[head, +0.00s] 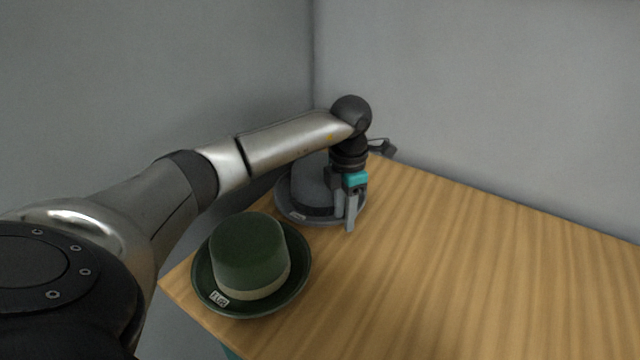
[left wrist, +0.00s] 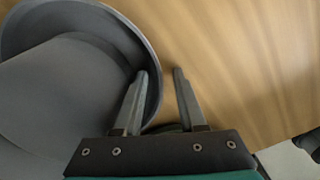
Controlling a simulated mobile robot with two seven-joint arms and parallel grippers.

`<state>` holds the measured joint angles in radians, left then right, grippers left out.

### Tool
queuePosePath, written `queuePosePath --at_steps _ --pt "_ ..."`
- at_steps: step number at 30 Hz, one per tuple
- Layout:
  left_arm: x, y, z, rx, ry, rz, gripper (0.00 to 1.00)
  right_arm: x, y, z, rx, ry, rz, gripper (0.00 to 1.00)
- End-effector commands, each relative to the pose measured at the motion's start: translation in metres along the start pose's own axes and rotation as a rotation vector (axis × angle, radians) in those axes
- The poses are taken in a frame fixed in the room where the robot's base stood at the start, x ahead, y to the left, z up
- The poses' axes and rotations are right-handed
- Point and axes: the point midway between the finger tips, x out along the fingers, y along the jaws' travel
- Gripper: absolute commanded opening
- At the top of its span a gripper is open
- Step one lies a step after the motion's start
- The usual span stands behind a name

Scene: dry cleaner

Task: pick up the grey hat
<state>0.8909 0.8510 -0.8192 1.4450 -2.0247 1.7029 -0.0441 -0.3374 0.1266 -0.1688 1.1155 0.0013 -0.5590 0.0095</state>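The grey hat (head: 308,186) sits on the wooden table near the wall corner, brim down, with a dark band and a small white tag. My left arm and gripper hide part of it. My left gripper (head: 349,212) points down at the hat's right side. In the left wrist view, the grey hat (left wrist: 50,95) fills the left side. There the left gripper (left wrist: 160,80) is open, with one finger over the inside of the brim and the other outside over bare wood. The brim's edge lies between the fingers. I cannot tell whether they touch it. My right gripper is not in view.
A green hat (head: 248,252) with a pale band and a white tag sits at the table's near left corner, close to the grey hat. Grey walls (head: 480,90) stand behind the table. The wooden table (head: 450,270) is clear to the right.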

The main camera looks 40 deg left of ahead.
Motion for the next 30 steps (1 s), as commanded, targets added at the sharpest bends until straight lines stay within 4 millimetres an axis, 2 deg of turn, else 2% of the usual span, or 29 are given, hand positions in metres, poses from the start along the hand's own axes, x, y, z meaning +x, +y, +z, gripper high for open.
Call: queuePosePath --at_steps 1,10,30 --pt "0.0 -0.0002 0.0 0.0 0.0 0.0 0.33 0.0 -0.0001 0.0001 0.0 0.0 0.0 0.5" --pt "0.0 -0.0002 0.0 0.0 0.001 0.0 0.0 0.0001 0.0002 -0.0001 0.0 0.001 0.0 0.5" --pt "-0.0001 -0.0001 0.0 0.0 0.0 0.0 0.0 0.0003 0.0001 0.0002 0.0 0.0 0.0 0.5"
